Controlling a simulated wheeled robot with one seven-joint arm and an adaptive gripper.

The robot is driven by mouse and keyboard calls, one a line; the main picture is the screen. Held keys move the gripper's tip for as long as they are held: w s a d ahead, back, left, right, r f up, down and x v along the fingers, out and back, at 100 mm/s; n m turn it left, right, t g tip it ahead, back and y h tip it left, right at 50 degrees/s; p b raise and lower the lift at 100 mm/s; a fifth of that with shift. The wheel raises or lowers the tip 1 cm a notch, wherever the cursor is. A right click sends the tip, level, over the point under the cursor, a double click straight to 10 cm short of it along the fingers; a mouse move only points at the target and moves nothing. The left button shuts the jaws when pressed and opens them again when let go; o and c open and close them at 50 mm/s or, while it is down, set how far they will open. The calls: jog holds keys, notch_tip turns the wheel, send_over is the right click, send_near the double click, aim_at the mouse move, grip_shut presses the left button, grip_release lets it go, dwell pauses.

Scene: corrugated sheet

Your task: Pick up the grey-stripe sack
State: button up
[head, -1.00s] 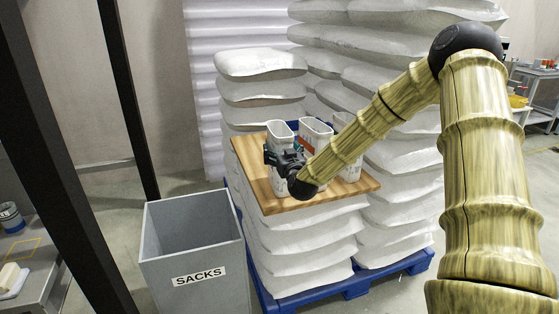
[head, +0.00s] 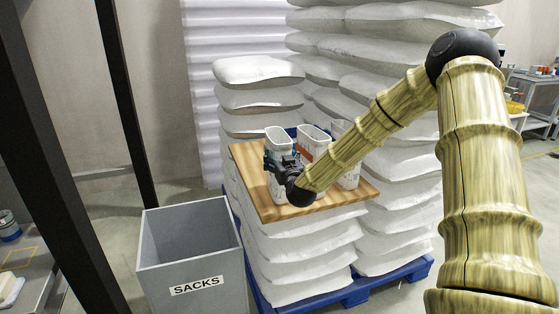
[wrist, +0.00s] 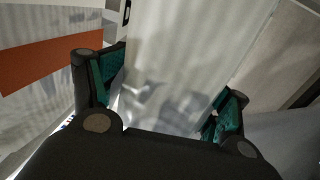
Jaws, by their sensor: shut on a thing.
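Several pale, open-topped sacks stand upright on a wooden board (head: 250,182). The left one (head: 277,134) is whitish-grey, and my gripper (head: 274,160) is at its near side. In the wrist view this pale sack (wrist: 190,60) fills the gap between my two teal-padded fingers, which are shut on it. I cannot clearly make out a stripe on it; the gripper hides part of its front. The middle sack (head: 313,133) has an orange-red band, which also shows close at the left of the wrist view (wrist: 50,55). The right sack (head: 348,178) is partly hidden behind my arm.
A grey open bin (head: 190,240) labelled SACKS stands left of the board, apparently empty. The board rests on stacked white bags (head: 305,260) on a blue pallet (head: 355,290). Taller bag stacks (head: 400,60) rise behind. A dark post (head: 125,100) stands at left.

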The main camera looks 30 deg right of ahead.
aim_at(280, 138)
jog(key=shift+r, duration=4.8)
jog(key=shift+r+p, duration=0.1)
jog(key=shift+p, duration=0.2)
